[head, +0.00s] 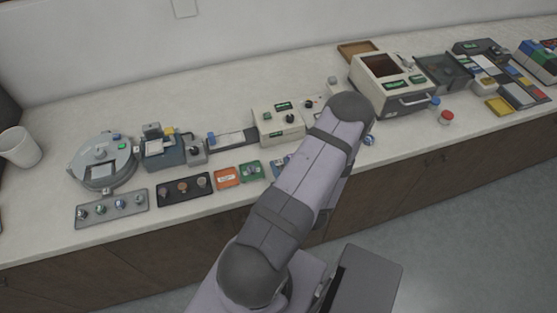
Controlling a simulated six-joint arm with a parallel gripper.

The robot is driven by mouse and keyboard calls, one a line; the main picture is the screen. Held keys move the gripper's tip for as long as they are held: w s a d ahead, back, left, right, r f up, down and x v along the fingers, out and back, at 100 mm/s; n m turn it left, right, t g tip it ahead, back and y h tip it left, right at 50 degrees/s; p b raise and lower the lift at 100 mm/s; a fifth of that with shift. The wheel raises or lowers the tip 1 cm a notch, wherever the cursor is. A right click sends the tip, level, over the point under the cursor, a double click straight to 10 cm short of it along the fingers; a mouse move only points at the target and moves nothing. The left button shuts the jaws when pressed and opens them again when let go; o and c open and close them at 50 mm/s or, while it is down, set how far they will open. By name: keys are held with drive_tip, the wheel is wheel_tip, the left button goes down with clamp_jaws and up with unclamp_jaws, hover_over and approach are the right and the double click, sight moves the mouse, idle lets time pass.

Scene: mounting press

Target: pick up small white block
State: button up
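A small pale block (333,80) stands on the counter just left of the large cream box machine, above my arm's elbow. Another whitish block (485,84) sits among the coloured items at the far right. I cannot tell from this view which one is the small white block. My arm reaches up across the middle of the picture and bends at the counter. Its far part and my gripper are hidden behind the upper link, so the gripper's state and anything in it do not show.
The cream box machine (399,98) with a handle stands right of my arm, with red (446,117) and blue-capped (434,102) items beside it. A round grey machine (103,160), dark tray (184,188) and grey tray (112,208) lie left. The back counter strip is mostly clear.

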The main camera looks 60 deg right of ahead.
sight(280, 169)
drive_tip(key=shift+w+d+f, duration=0.25)
drive_tip(key=shift+w+d, duration=0.15)
drive_tip(key=shift+c, duration=0.7)
drive_tip(key=c, duration=0.6)
drive_tip(key=shift+o, duration=0.2)
drive_tip(key=shift+r, duration=0.2)
wheel_tip(280, 169, up, 10)
drive_tip(key=b, duration=0.1)
drive_tip(key=shift+f, duration=0.15)
